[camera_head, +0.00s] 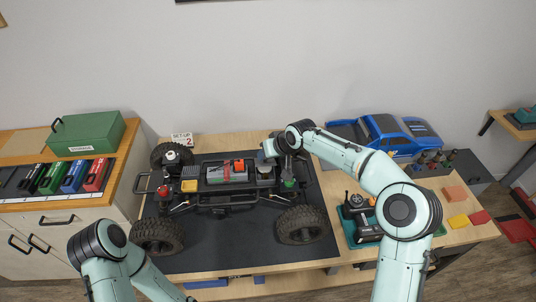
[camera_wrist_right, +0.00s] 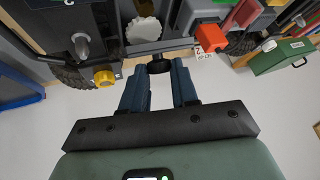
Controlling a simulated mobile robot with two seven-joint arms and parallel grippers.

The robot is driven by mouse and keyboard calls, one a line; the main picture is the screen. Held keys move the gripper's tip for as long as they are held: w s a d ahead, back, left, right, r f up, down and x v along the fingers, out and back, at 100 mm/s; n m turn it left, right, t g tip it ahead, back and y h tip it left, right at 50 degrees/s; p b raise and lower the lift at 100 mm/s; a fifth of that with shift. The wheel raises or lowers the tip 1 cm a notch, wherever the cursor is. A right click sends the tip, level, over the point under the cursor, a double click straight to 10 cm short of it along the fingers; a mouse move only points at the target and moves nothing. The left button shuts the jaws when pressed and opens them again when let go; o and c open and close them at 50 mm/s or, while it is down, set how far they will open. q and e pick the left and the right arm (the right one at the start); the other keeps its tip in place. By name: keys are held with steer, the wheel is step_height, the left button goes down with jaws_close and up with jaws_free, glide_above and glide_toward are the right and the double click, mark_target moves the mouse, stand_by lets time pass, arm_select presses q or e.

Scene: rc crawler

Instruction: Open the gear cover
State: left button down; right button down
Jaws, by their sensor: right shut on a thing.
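The RC crawler chassis (camera_head: 228,196) stands on a black mat, its body off. My right gripper (camera_head: 270,150) reaches its far side, right of the middle. In the right wrist view my right gripper (camera_wrist_right: 158,84) has its blue fingers shut on a small black knob (camera_wrist_right: 158,66), which looks like part of the gear cover. A pale toothed gear (camera_wrist_right: 143,30) shows just beyond the knob, with a dark bar between them. The cover's outline is hard to make out, so I cannot tell how far it is open. My left gripper is out of view.
A blue truck body (camera_head: 392,133) stands at the back right. A green case (camera_head: 88,135) and several coloured packs are on the left cabinet. An orange block (camera_wrist_right: 208,36) and a yellow knob (camera_wrist_right: 104,78) flank my right fingers.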

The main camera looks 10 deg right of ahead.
steer(key=c, duration=0.9)
jaws_free()
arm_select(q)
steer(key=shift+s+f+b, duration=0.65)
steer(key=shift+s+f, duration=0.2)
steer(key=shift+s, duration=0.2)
arm_select(e)
steer(key=shift+v, duration=6.7)
